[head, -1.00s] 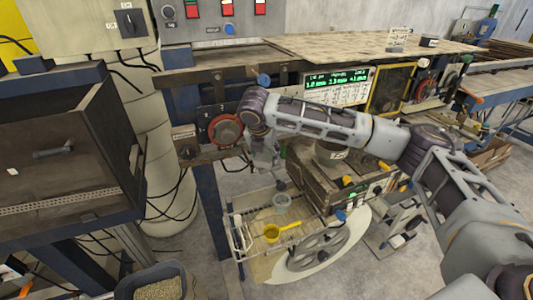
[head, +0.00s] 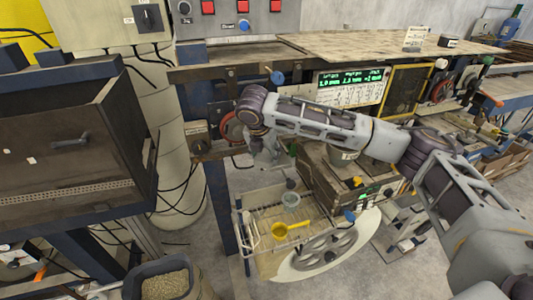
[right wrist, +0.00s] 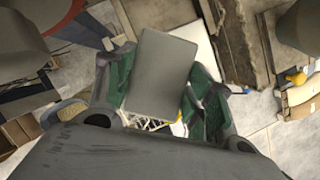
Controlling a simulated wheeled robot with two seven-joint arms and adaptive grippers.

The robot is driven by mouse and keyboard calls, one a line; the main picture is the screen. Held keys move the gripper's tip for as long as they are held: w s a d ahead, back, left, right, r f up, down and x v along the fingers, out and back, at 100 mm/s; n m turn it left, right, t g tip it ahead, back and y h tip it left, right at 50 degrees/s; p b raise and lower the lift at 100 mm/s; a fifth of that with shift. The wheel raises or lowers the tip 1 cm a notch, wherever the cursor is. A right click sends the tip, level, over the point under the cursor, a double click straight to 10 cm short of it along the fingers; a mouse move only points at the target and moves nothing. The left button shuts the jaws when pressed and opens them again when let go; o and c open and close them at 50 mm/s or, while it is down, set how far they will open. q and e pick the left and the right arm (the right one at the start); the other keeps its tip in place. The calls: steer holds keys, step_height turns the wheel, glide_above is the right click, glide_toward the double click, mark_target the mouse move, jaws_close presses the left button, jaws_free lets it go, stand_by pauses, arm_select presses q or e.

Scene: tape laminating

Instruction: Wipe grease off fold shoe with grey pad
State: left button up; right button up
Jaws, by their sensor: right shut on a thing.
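My right gripper (head: 268,158) hangs below the bent wrist of my right arm, in front of the machine's beam and above the wire basket. In the right wrist view its green-lined fingers (right wrist: 158,98) are shut on a flat grey pad (right wrist: 162,72), which sticks out beyond them. The pad cannot be made out in the head view. I cannot pick out the fold shoe for certain in either view; my right arm covers part of the machine front. My left gripper is not in view.
A red-rimmed disc (head: 232,131) sits on the machine front, partly behind my right arm. Below are a wire basket (head: 252,238) with a yellow scoop (head: 281,229) and a wooden crate (head: 318,182). A dark cabinet (head: 70,130) stands left, with a bin of pellets (head: 165,285) below.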

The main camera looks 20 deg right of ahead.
steer(key=shift+r, duration=3.05)
steer(key=shift+r, duration=1.5)
